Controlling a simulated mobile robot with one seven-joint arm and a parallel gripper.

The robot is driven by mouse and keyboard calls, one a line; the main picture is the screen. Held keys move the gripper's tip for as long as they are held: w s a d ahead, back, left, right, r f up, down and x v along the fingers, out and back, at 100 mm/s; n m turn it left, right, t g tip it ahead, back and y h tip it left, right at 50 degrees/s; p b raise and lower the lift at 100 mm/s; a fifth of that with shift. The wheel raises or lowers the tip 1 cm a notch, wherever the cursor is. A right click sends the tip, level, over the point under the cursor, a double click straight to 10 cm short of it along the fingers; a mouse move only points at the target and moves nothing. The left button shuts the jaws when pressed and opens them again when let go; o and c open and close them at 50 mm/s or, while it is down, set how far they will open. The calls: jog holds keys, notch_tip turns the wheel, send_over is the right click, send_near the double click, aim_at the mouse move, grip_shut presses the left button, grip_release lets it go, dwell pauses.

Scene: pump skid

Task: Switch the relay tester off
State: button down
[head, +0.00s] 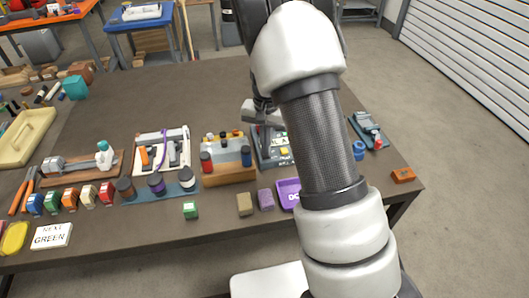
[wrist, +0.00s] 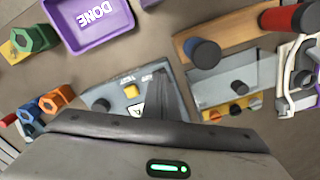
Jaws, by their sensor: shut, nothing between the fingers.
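The relay tester (head: 268,157) is a grey box on the bench, partly hidden behind my arm in the head view. A yellow part (head: 284,151) and a small green spot show on it. The gripper body hides the panel's lower part.
A purple DONE tray (wrist: 84,41) lies near the tester. Coloured blocks line the front; the bench's back middle is clear.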

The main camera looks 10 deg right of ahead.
jog(key=shift+f+b, duration=0.45)
jog(key=shift+f, duration=0.3)
dwell(0.3)
jog(key=shift+r+p, duration=2.5)
jog(key=shift+r, duration=1)
